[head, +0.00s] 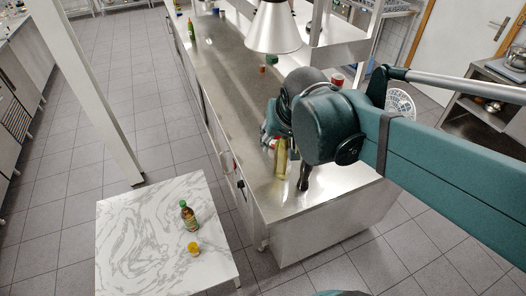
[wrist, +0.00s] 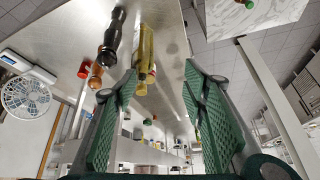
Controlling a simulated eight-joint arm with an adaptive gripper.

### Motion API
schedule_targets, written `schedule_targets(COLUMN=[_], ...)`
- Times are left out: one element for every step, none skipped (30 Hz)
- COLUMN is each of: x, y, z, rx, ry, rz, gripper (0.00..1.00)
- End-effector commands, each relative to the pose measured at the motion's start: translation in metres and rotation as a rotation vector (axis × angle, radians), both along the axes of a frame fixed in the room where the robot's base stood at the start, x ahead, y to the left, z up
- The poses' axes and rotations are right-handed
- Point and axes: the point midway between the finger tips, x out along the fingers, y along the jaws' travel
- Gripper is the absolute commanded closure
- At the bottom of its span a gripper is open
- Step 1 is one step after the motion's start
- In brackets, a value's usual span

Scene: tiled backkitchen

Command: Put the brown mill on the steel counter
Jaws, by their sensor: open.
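The brown mill (wrist: 96,75), a small wooden one, shows in the wrist view left of my left finger and appears to stand on the steel counter (wrist: 168,22). In the head view my arm seems to hide it. A taller, very dark mill (wrist: 112,40) stands close by on the counter; it also shows in the head view (head: 303,178) near the counter's front end. My gripper (wrist: 160,72) is open, with nothing held between its fingers. It is over the counter, to the right of both mills in the wrist view.
A yellow oil bottle (wrist: 144,50) stands beside the dark mill, just beyond the finger gap. A red can (wrist: 85,68) and a fan (wrist: 27,94) are farther left. A marble-topped table (head: 140,240) holds a bottle (head: 189,216) and a yellow can (head: 194,248). A lamp (head: 273,28) hangs overhead.

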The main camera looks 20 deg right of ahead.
Motion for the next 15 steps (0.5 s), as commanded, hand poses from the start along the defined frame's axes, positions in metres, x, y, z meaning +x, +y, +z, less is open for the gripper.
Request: schedule_targets(x=[-0.008,-0.012,-0.017,-0.02,-0.024,-0.029,-0.033,-0.036,-0.04,-0.043,-0.047,-0.051,-0.053,-0.055,-0.058], y=[0.007,0.011,0.015,0.019,0.023,0.027,0.031,0.034,0.038,0.041,0.044,0.048,0.05,0.052,0.055], z=[0.0,-0.001,-0.001,-0.001,-0.001,-0.002,-0.002,-0.003,-0.003,-0.004,-0.004,-0.005,-0.006,-0.006,-0.007], rx=[-0.004,-0.008,-0.014,-0.018,-0.023,-0.027,-0.031,-0.035,-0.041,-0.046,-0.049,-0.054,-0.057,-0.06,-0.064], ry=[-0.007,-0.011,-0.018,-0.024,-0.029,-0.035,-0.04,-0.046,-0.053,-0.058,-0.062,-0.068,-0.073,-0.077,-0.082], rz=[0.03,0.049,0.075,0.093,0.114,0.139,0.158,0.177,0.2,0.217,0.233,0.254,0.267,0.28,0.294], gripper=[0.57,0.57,0.57,0.57,0.57,0.57,0.57,0.57,0.57,0.57,0.57,0.57,0.57,0.57,0.57])
